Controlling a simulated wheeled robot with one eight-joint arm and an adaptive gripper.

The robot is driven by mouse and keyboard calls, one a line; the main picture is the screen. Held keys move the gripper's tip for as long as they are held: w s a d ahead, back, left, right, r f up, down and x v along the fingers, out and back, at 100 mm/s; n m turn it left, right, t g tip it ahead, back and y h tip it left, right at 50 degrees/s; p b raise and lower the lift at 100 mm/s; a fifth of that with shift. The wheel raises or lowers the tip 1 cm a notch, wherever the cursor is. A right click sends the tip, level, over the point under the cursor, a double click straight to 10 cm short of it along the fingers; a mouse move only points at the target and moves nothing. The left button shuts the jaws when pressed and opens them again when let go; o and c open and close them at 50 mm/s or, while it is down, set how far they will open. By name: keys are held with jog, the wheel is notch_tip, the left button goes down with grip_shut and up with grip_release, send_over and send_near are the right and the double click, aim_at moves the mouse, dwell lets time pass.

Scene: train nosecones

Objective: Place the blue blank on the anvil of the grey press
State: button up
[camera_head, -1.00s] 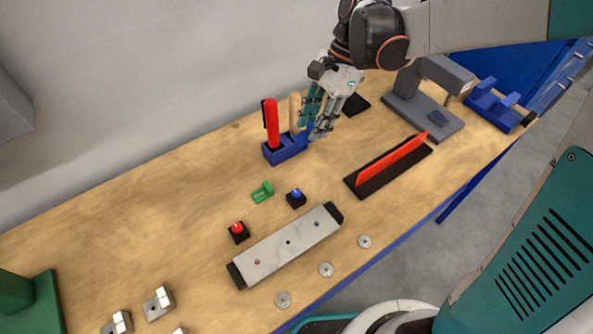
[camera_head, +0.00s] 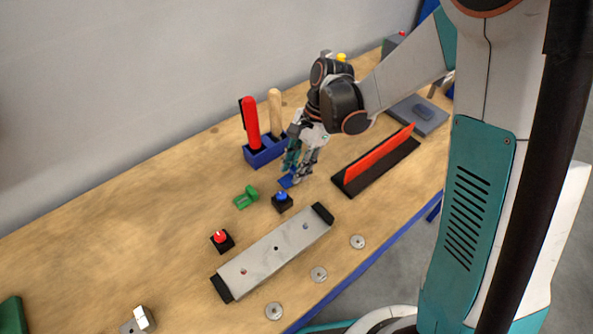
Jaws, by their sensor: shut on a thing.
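The blue blank (camera_head: 286,182) is a small flat blue piece at the fingertips of my gripper (camera_head: 296,177). My gripper points down, shut on the blank, low over the middle of the bench; I cannot tell whether the blank touches the bench top. The fingers hide part of it. The grey press (camera_head: 435,122) is at the right, with my arm covering its upper part. Its anvil (camera_head: 423,111), a small dark raised block on the base, shows clear and is well to the right of my gripper.
A blue holder (camera_head: 265,153) with red-handled and wooden-handled tools stands just left of my gripper. A red bar in a black rack (camera_head: 378,168) lies between gripper and press. Nearby are a green piece (camera_head: 246,197), a blue button (camera_head: 282,202) and a long grey bar (camera_head: 275,256).

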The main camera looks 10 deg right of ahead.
jog(key=shift+f, duration=0.65)
jog(key=shift+f, duration=0.1)
jog(key=o, duration=1)
jog(key=shift+c, duration=0.2)
